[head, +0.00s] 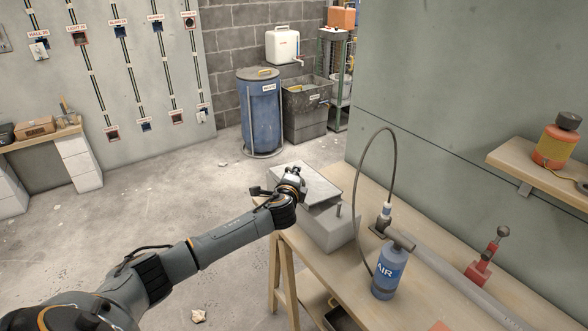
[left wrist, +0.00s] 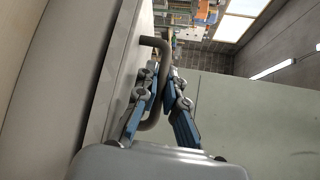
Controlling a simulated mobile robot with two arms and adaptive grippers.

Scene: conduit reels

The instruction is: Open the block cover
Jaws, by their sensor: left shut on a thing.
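The grey block (head: 328,230) stands at the far left end of the workbench, with a short post on its near part. The pale flat cover (head: 321,189) is at its far side, partly hidden by my arm; its exact angle is hard to tell. My left gripper (head: 291,174) is at the cover. In the left wrist view its blue-padded fingers (left wrist: 167,92) are shut on a dark bent handle (left wrist: 155,42) that stands out from the pale cover face (left wrist: 121,65). My right gripper is not in view.
The wooden workbench (head: 318,266) carries a blue AIR bottle (head: 386,280), a hose looping up (head: 362,170), a long grey bar (head: 450,272) and a red lever stand (head: 482,262). A blue drum (head: 259,110) stands behind. The floor to the left is mostly clear.

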